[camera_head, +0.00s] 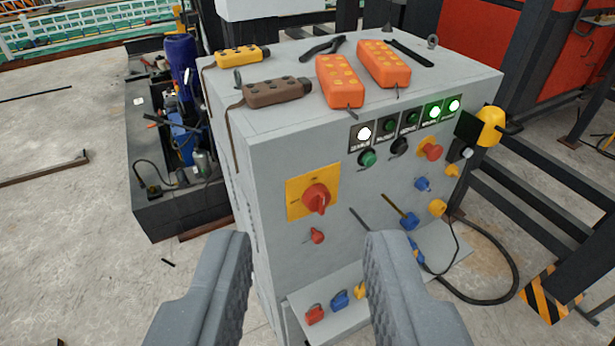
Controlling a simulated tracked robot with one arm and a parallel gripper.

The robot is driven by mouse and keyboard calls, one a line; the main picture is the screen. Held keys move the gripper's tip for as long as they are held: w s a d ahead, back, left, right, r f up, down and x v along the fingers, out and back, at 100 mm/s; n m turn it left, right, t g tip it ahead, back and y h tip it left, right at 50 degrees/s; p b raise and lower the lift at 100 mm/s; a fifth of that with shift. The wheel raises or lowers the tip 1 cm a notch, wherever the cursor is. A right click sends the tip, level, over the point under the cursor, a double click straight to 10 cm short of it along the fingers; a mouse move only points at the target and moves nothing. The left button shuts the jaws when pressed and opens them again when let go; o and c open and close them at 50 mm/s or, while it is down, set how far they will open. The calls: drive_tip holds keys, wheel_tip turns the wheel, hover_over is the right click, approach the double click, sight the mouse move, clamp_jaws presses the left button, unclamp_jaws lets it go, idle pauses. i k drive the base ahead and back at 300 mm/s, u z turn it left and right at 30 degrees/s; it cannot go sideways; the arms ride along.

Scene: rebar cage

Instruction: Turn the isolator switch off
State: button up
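The isolator switch (316,198) is a red rotary knob on a yellow square plate (297,207), on the front face of a grey control cabinet (270,150). Its handle looks tilted; the plate's small lettering is too small to read. My gripper (308,260) shows at the bottom of the view, with its two grey padded fingers wide apart. It is open and empty, in front of the cabinet and below the switch in the picture. Nothing covers the switch, and neither finger appears to touch it.
A smaller red knob (317,236) sits just below the plate. Buttons, lit lamps (434,112) and a red emergency stop (431,151) are to the right. Padlocks (340,300) lie on a low ledge. Orange pendants (340,82) rest on top.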

sight(317, 197)
drive_tip(key=z, duration=0.05)
drive_tip(key=i, duration=0.6)
drive_tip(key=u, duration=0.9)
drive_tip(key=k, duration=1.45)
drive_tip(key=z, duration=0.6)
drive_tip(key=i, duration=1)
drive_tip(key=u, duration=0.1)
